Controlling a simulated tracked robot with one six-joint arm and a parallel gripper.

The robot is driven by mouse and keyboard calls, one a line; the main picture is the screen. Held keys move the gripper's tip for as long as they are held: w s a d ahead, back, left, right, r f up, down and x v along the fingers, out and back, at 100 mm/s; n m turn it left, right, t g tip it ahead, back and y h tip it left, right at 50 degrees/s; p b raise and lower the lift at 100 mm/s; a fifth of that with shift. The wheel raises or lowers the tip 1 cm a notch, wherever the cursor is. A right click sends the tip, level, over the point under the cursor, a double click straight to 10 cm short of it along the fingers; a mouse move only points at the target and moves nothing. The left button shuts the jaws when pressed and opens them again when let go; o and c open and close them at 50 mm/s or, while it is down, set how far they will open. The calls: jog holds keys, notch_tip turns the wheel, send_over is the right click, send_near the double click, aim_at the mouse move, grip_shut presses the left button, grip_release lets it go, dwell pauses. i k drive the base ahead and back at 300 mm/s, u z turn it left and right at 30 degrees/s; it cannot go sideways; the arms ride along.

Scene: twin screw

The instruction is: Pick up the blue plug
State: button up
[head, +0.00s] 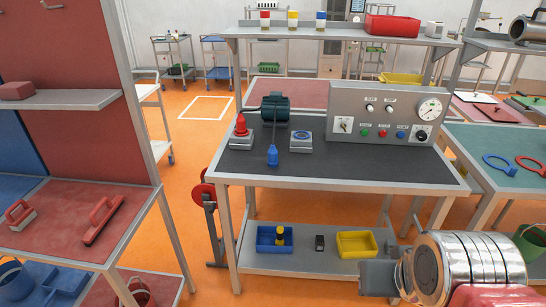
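The blue plug (272,156) is on the dark top of the middle bench (345,172), toward its front edge. A thin dark cable or rod runs from it back to a dark cylinder (275,109). No gripper fingers show.
A grey control panel (383,112) with a gauge stands at the bench's back right. The lower shelf holds a blue bin (262,243) and a yellow bin (357,244). A red wall rack stands at left, a green-topped bench (490,150) at right. The bench's front right is clear.

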aim_at(272, 162)
jog(key=u, duration=0.55)
jog(key=i, duration=0.85)
jog(key=u, duration=0.65)
jog(key=i, duration=1)
jog(key=z, duration=0.05)
